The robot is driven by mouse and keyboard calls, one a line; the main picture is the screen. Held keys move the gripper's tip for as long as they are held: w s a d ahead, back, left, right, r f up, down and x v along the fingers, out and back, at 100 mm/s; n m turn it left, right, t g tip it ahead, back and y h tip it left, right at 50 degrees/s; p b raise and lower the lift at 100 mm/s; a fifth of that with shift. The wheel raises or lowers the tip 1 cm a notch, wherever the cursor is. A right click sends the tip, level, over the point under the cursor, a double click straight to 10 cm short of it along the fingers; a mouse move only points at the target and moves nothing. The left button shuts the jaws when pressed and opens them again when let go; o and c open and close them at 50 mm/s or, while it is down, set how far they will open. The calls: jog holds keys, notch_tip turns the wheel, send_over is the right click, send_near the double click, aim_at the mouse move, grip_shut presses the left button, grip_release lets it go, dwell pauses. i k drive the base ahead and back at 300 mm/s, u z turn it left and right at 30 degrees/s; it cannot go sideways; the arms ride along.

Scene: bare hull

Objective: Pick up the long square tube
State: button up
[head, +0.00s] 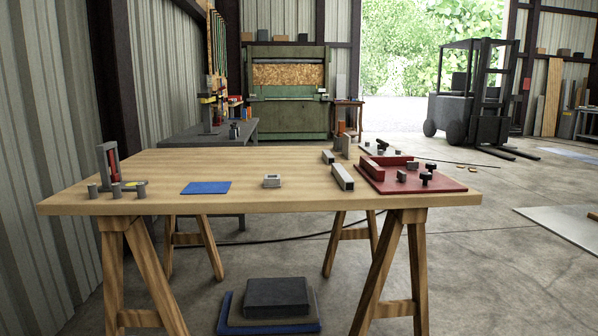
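A grey square tube (342,177) lies on the wooden table (240,171), right of its middle and just left of the red board. It looks like the longest tube there, with its open end toward me. A shorter grey piece (328,157) lies just behind it. A short, light grey hollow block (272,181) sits farther left. My gripper is not in view.
A red board (420,182) with a red bar and dark knobs lies at the table's right. A blue sheet (206,188), several grey cylinders (116,190) and a red-and-grey upright fixture (110,160) are on the left. The table's middle back is clear.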

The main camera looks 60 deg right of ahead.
aim_at(346, 182)
jog(key=i, duration=1.05)
jog(key=z, duration=2.15)
